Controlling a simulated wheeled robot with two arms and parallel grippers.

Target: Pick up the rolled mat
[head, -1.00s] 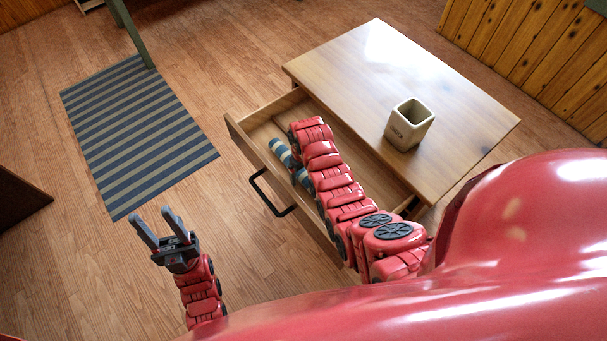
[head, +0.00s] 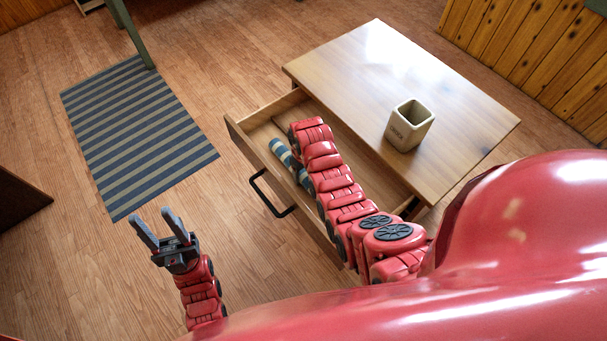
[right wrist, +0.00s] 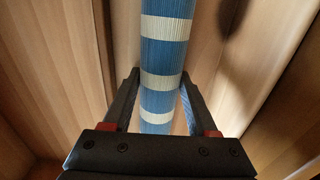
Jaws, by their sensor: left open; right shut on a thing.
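The rolled mat, blue with cream stripes, lies in the open drawer (head: 234,128); in the head view its left end (head: 283,152) shows beside my right arm, which hides much of it. In the right wrist view the rolled mat (right wrist: 164,55) runs up the middle between the drawer's wooden walls. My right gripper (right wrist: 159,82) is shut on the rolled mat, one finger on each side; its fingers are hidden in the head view. My left gripper (head: 157,222) is open and empty above the floor at the lower left.
The drawer belongs to a low wooden table (head: 365,75). A square beige cup (head: 409,125) stands on the tabletop near my right arm. The drawer's black handle (head: 266,195) sticks out at the front. A striped rug (head: 135,130) lies on the floor at the left.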

